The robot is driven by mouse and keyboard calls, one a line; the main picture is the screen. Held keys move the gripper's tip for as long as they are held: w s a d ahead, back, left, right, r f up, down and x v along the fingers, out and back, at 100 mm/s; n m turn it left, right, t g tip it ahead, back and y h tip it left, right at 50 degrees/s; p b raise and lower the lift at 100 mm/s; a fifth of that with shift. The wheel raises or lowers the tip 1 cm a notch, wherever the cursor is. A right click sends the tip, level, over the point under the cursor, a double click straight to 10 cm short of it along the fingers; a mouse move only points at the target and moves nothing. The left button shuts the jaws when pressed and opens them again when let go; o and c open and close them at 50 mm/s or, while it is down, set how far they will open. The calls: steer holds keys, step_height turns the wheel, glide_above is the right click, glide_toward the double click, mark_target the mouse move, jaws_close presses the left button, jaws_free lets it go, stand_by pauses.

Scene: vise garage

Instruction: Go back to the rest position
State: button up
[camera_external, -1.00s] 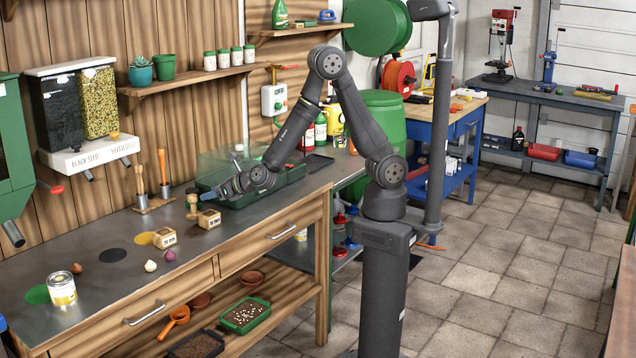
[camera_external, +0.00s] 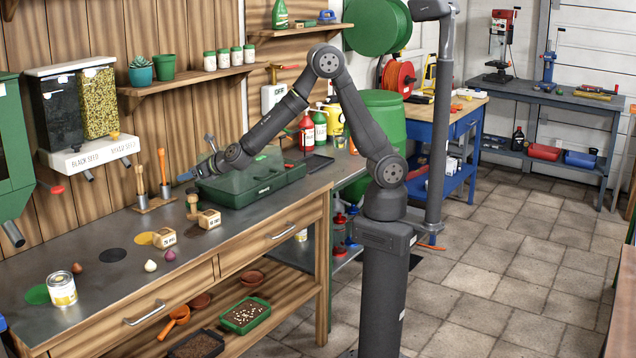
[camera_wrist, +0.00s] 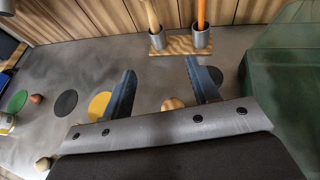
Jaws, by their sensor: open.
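My gripper (camera_external: 186,176) is open and empty. It is raised above the back of the workbench (camera_external: 60,247), just left of the green tray with a clear cover (camera_external: 262,178). A wooden stamp (camera_external: 193,205) stands below my gripper.
Two labelled wooden blocks, one nearer (camera_external: 165,238) and one farther (camera_external: 209,219), lie on the bench. A tin can (camera_external: 62,290) stands at the left, with several small bulbs nearby. Seed dispensers (camera_external: 85,110) and a shelf (camera_external: 190,80) hang on the wall.

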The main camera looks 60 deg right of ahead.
steer(key=shift+s+d+r+n+g+y, duration=1.4)
steer(key=shift+s+d+r+n+y, duration=1.15)
steer(key=shift+s+r, duration=2.95)
steer(key=w+a+f+m+t+h, duration=0.1)
steer(key=w, duration=0.4)
steer(key=w+a+f+m+h, duration=0.1)
steer(key=w+a, duration=0.1)
steer(key=w, duration=0.4)
steer(key=shift+w+f+t, duration=0.2)
steer(key=shift+f+t, duration=0.1)
steer(key=shift+t, duration=0.1)
steer(key=shift+m, duration=0.25)
steer(key=o, duration=0.5)
